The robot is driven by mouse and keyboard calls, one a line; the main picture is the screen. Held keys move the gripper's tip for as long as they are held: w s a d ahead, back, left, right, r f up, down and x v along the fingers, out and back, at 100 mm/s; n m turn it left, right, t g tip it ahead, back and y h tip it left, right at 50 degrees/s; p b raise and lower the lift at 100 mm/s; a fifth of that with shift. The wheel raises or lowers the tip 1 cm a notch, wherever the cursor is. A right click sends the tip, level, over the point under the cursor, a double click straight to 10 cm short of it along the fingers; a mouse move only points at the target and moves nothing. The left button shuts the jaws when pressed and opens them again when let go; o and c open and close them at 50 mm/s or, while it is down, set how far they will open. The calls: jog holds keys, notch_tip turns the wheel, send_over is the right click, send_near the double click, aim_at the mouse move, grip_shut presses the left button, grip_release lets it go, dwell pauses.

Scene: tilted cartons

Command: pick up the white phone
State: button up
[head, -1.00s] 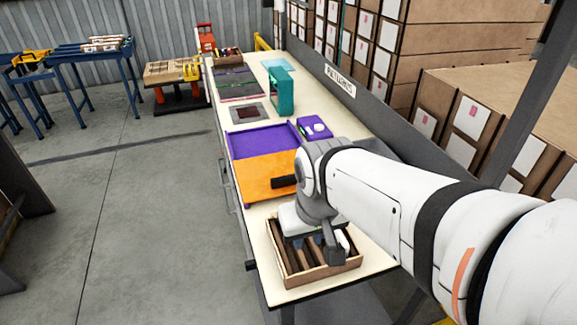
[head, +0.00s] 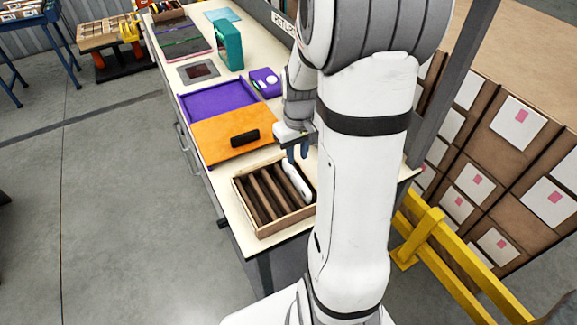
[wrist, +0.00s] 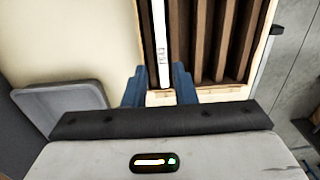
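The white phone (head: 295,179) stands on edge in the rightmost slot of a wooden slotted tray (head: 262,233) at the near end of the table. My gripper (head: 297,154) is above the tray's far right end. The phone is roughly in line with the gap. Contact cannot be judged.
An orange panel with a black handle (head: 244,139) lies beyond the tray, with a purple tray (head: 215,98) behind it. A purple box (head: 265,83) and a teal frame (head: 229,45) stand farther back. A grey bin (wrist: 58,108) is left in the wrist view.

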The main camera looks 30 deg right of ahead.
aim_at(296, 174)
notch_tip(296, 174, down, 8)
jog(key=shift+s+a+r+p, duration=0.1)
jog(key=shift+s+p, duration=0.05)
jog(key=shift+p, duration=0.2)
jog(key=shift+c, duration=0.3)
grip_shut()
